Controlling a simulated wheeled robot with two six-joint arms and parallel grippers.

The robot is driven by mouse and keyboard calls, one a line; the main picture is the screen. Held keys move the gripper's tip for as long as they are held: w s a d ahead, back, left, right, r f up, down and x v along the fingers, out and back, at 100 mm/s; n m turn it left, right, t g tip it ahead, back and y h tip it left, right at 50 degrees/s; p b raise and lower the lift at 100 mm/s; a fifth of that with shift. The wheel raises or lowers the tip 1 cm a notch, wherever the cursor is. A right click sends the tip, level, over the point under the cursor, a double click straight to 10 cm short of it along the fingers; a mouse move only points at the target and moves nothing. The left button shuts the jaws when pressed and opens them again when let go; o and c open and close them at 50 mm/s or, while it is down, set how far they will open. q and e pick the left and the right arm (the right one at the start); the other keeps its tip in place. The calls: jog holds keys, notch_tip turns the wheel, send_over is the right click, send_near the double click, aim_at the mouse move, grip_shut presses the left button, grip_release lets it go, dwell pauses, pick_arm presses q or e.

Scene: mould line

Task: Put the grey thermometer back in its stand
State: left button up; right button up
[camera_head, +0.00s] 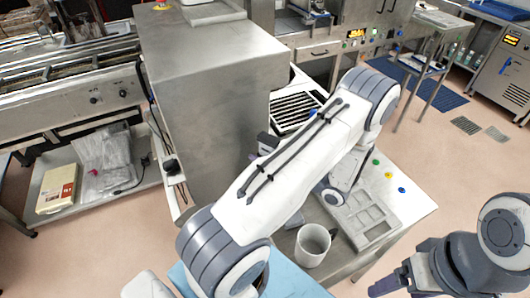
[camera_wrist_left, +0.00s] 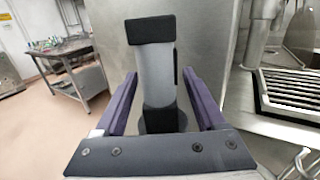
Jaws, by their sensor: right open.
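The grey thermometer (camera_wrist_left: 157,80), with a black top and a black lower part, stands upright in the left wrist view. My left gripper (camera_wrist_left: 160,84) has its purple fingers on either side of it, with gaps showing between fingers and thermometer. A dark rounded piece shows at its foot; I cannot tell whether that is the stand. My right gripper (camera_head: 388,288) is low at the right, open and empty, near the table's front edge.
A tall steel box (camera_head: 205,100) stands beside my left arm. A black slatted grate (camera_head: 296,108) lies beyond the arm. A white mug (camera_head: 312,246) and a grey compartment tray (camera_head: 368,222) are on the steel table; small coloured pieces lie behind the tray.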

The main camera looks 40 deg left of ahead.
pick_arm(q)
jog(key=w+d+b, duration=0.1)
jog(key=d+b, duration=0.3)
jog(key=d, duration=0.6)
jog(key=shift+w+d+f, duration=0.2)
jog(key=shift+d, duration=0.05)
